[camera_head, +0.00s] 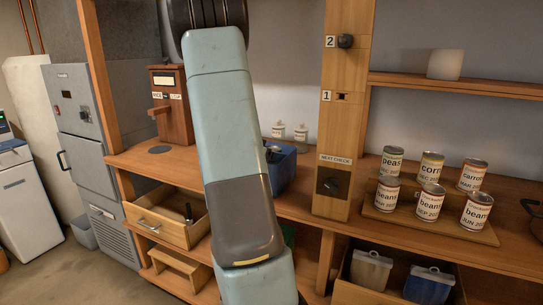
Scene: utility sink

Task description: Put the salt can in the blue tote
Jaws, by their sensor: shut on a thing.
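The blue tote (286,170) stands on the wooden counter, just right of my arm, which covers its left part. A small dark shape with a yellowish mark shows at the tote's top left; I cannot tell what it is. My arm runs down the middle of the view, and my gripper is not visible. I cannot make out a can labelled salt. Two small white lidded jars (279,130) with labels too small to read stand behind the tote.
Several labelled food cans (430,200) stand on a stepped wooden rack at the right. A wooden post (343,120) rises right of the tote. A drawer (165,222) is open at the left. Bins (429,284) sit below the counter. A pale cylinder (445,65) stands on the upper shelf.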

